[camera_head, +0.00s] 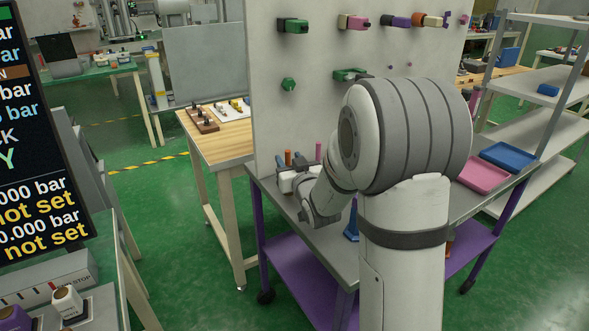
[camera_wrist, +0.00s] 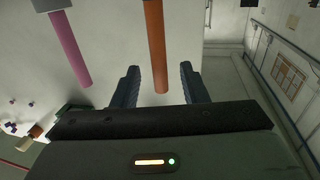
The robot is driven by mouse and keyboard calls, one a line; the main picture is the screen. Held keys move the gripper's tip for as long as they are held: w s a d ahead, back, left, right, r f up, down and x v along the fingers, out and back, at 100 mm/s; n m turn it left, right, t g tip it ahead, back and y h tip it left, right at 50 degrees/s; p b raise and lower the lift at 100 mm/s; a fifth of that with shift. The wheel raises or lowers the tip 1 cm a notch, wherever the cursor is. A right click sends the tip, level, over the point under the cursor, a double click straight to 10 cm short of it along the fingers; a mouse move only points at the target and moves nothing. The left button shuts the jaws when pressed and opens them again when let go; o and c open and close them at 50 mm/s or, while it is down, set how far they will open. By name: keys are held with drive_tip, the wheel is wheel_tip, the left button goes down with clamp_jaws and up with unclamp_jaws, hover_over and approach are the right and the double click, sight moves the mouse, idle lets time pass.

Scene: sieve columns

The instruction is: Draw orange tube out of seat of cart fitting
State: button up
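The orange tube (camera_wrist: 154,45) runs down from the top edge of the wrist view, its free end between my gripper's two dark fingers. My gripper (camera_wrist: 160,72) is open, with a visible gap on each side of the tube. In the head view the orange tube (camera_head: 288,157) shows as a short upright piece at the cart's far left, just behind my gripper (camera_head: 296,172). The cart (camera_head: 325,238) has a grey top and purple legs. The tube's seat and fitting are hidden or out of frame.
A pink tube (camera_wrist: 68,45) stands beside the orange one, left in the wrist view. A pale panel (camera_head: 300,110) with coloured fittings rises behind the cart. A blue object (camera_head: 352,222) stands near the front edge. Pink (camera_head: 483,174) and blue (camera_head: 508,156) trays lie at right.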

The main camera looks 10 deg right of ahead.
drive_tip(key=shift+w+a, duration=0.15)
drive_tip(key=shift+w, duration=0.75)
drive_tip(key=shift+w+a, duration=0.1)
drive_tip(key=shift+w, duration=0.8)
drive_tip(key=shift+c, duration=0.4)
clamp_jaws()
